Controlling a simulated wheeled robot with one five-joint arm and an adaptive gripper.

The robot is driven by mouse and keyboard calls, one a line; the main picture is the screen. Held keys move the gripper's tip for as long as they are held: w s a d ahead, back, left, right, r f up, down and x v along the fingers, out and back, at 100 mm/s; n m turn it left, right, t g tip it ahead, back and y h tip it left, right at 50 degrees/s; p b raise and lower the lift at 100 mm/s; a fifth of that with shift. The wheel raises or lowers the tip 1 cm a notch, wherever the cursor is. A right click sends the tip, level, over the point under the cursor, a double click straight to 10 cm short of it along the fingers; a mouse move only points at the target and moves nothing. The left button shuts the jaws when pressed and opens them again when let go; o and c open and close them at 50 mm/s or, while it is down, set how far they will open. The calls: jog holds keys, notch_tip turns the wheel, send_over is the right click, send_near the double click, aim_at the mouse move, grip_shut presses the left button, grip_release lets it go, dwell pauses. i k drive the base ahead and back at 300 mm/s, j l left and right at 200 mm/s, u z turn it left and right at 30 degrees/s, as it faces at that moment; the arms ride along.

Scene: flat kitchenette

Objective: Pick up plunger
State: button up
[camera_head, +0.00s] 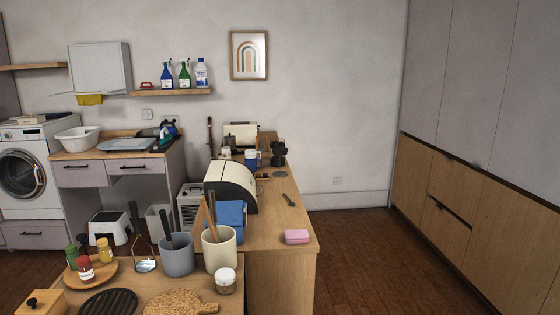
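I cannot pick out a plunger with certainty in the head view. A thin, dark brown upright object (210,132) shows against the back wall behind the long counter, but it is too small to identify. Its lower end is hidden. A grey crock (177,262) and a cream crock (219,252) with utensil handles stand on the near counter. A dark-handled tool (146,265) with a shiny lower end is beside the grey crock. My gripper is not in view.
A wooden counter (272,226) runs away from me with a bread box (235,183) and pink sponge (297,237) on it. Wooden cabinets (455,205) line the right. Open floor (365,265) lies between.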

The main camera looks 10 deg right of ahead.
aim_at(279, 150)
jog(key=i+l+z, duration=0.65)
jog(key=i+l, duration=0.3)
jog(key=i+l+z, duration=0.35)
jog(key=i, duration=0.25)
jog(key=i+u, duration=0.25)
jog(key=i, duration=0.25)
jog(key=i+l+u, duration=0.1)
jog(key=i+u, duration=0.15)
jog(key=i, duration=0.3)
jog(key=i+l+u, duration=0.25)
jog(key=i, duration=0.25)
jog(key=i+u, duration=0.25)
jog(key=u, duration=0.15)
jog(key=i+u, duration=0.4)
jog(key=i+l+u, duration=0.15)
jog(key=u, duration=0.25)
jog(key=i+l+u, duration=0.25)
jog(key=u, duration=0.15)
jog(key=i+l+u, duration=0.15)
jog(key=l+u, duration=0.25)
jog(key=i+l+u, duration=0.1)
jog(key=u, duration=0.4)
jog(key=i+l+u, duration=0.15)
jog(key=u, duration=0.35)
jog(key=l+u, duration=0.25)
jog(key=u, duration=0.25)
jog(key=i+l+u, duration=0.1)
jog(key=l+u, duration=0.15)
jog(key=u, duration=0.25)
